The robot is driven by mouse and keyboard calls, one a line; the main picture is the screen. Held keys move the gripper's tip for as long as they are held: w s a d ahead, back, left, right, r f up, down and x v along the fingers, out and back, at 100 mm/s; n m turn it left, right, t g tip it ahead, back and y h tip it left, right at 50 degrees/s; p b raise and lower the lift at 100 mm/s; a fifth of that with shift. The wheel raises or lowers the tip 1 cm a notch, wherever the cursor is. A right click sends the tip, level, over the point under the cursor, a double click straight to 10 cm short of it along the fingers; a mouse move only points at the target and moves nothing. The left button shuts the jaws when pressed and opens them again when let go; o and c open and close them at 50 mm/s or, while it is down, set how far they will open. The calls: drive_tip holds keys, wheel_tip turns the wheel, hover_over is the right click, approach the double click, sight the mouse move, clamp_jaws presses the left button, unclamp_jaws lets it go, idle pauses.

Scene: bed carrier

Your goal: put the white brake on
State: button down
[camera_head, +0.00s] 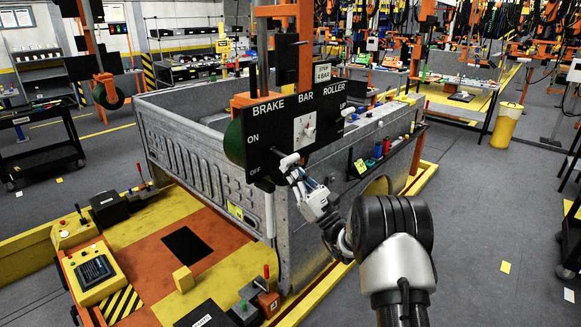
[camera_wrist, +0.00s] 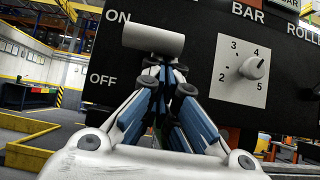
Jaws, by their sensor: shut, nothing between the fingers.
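The white brake handle (camera_head: 289,160) sticks out from the left part of a black control panel (camera_head: 275,112), beside the ON and OFF marks under the word BRAKE. In the wrist view the white handle (camera_wrist: 152,38) appears as a short horizontal bar just beyond my fingertips, at a height between ON and OFF; its exact setting is hard to tell. My gripper (camera_head: 297,173) is shut and empty, with its fingertips right under the handle. In the wrist view the gripper (camera_wrist: 172,80) has its fingers together; I cannot tell whether they touch the handle.
A pressure dial (camera_head: 305,128) sits mid-panel, and it also shows in the wrist view (camera_wrist: 252,68). A white roller handle (camera_head: 347,111) is at the panel's right. A grey metal bed (camera_head: 190,150) stands behind the panel. The grey floor (camera_head: 475,210) at right is mostly clear.

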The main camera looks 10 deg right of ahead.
sight(295, 155)
drive_tip(key=shift+s+d+r+g+h+p, duration=0.15)
drive_tip(key=shift+r+g+h+p, duration=0.25)
drive_tip(key=shift+g+h+p, duration=0.7)
drive_tip(key=r+p, duration=0.1)
drive_tip(key=p, duration=0.2)
drive_tip(key=shift+s+d+r+g+p, duration=0.1)
drive_tip(key=shift+s+d+g+p, duration=0.05)
drive_tip(key=shift+g+p, duration=0.25)
drive_tip(key=shift+s+d+r+p, duration=0.15)
drive_tip(key=shift+r+p, duration=0.5)
drive_tip(key=shift+p, duration=0.45)
drive_tip(key=shift+r+g+h+p, duration=0.3)
drive_tip(key=shift+g+p, duration=0.1)
drive_tip(key=shift+p, duration=0.3)
drive_tip(key=shift+s+r+g+h+p, duration=0.2)
drive_tip(key=shift+r+g+h+p, duration=0.35)
drive_tip(key=shift+p, duration=0.7)
drive_tip(key=shift+w+r+g+h+p, duration=0.1)
drive_tip(key=shift+r+g+h+p, duration=0.25)
drive_tip(key=shift+g+p, duration=0.5)
drive_tip(key=shift+r, duration=0.15)
